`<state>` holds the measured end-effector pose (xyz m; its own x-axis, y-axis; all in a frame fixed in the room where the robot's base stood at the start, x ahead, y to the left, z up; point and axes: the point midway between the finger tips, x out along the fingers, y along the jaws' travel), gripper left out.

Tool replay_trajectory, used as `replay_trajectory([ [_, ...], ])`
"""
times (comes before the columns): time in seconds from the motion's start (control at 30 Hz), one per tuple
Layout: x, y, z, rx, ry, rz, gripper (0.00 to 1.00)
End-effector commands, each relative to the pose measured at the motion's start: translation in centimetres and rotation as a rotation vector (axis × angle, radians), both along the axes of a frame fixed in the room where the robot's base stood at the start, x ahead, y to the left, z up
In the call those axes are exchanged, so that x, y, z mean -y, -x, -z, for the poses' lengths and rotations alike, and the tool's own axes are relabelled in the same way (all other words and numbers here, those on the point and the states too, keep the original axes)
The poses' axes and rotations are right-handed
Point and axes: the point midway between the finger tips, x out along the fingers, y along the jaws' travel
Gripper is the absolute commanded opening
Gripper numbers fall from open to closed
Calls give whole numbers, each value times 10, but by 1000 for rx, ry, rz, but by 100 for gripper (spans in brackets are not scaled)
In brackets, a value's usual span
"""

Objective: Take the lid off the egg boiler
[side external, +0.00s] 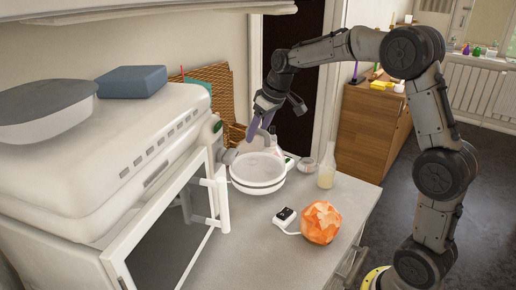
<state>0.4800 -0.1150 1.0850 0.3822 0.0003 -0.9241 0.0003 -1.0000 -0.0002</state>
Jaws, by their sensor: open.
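A white round vessel (258,184), which looks like the egg boiler, stands on the grey counter in the side external view. Its pale top (258,165) is round; I cannot tell clearly where the lid ends and the body begins. My gripper (260,132) points down above the vessel's back edge, with its fingers apart and nothing seen between them. Whether a fingertip touches the vessel or its lid cannot be told from this angle. The vessel's back side is partly hidden behind the gripper.
A white cooker with an open door (168,240) stands close on the left. An orange crumpled ball (320,222), a small white device with a black top (285,216), a bottle (327,170) and a small jar (308,165) stand to the right. The front counter is partly clear.

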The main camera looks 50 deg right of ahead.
Motion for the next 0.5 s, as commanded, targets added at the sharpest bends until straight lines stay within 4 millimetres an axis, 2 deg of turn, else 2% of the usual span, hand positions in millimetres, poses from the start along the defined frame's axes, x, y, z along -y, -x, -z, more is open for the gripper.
replay_trajectory([
  [0.23,0,-1,1,1,0,0,58],
  [0.5,0,0,1,1,0,0,10],
])
